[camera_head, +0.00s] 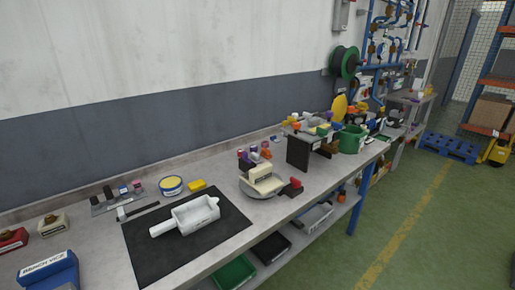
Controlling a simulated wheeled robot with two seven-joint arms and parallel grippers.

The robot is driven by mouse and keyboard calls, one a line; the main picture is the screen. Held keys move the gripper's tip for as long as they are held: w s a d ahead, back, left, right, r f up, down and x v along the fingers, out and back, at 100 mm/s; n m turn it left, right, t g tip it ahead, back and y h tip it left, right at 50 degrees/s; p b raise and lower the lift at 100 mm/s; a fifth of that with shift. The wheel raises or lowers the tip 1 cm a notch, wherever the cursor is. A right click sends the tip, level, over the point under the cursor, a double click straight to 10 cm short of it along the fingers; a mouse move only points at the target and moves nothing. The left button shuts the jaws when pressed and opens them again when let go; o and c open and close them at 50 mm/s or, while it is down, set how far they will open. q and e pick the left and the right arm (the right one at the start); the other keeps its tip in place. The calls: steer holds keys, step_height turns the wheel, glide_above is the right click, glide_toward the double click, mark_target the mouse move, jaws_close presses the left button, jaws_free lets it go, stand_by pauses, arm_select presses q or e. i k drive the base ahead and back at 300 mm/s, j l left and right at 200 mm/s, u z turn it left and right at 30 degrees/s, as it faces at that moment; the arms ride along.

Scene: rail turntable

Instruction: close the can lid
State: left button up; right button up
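A green can (352,140) stands at the far part of the long workbench, right of a dark upright block. A yellow disc-like piece (339,107) stands raised just behind and left of the can; it looks like a lid, but I cannot tell whether it is joined to the can. A low round tin (171,186) with a blue side and a pale yellow top sits at the back of the near bench. Neither of my grippers is in view.
A white tray-like part (192,216) lies on a black mat (150,259) on the near bench. A round base with a cream block (263,180) stands mid-bench, with a dark stand (298,151) beyond it. Open green floor (420,225) lies right of the bench.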

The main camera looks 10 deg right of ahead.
mark_target(339, 106)
steer(key=i+l+z, duration=0.1)
steer(key=l, duration=0.35)
steer(key=i+l, duration=0.1)
steer(key=l, duration=0.35)
steer(key=i+l+z, duration=0.15)
steer(key=l, duration=0.7)
steer(key=i+l+z, duration=0.15)
steer(key=l, duration=0.25)
steer(key=i+l, duration=0.2)
steer(key=l, duration=0.2)
steer(key=k+l+z, duration=0.05)
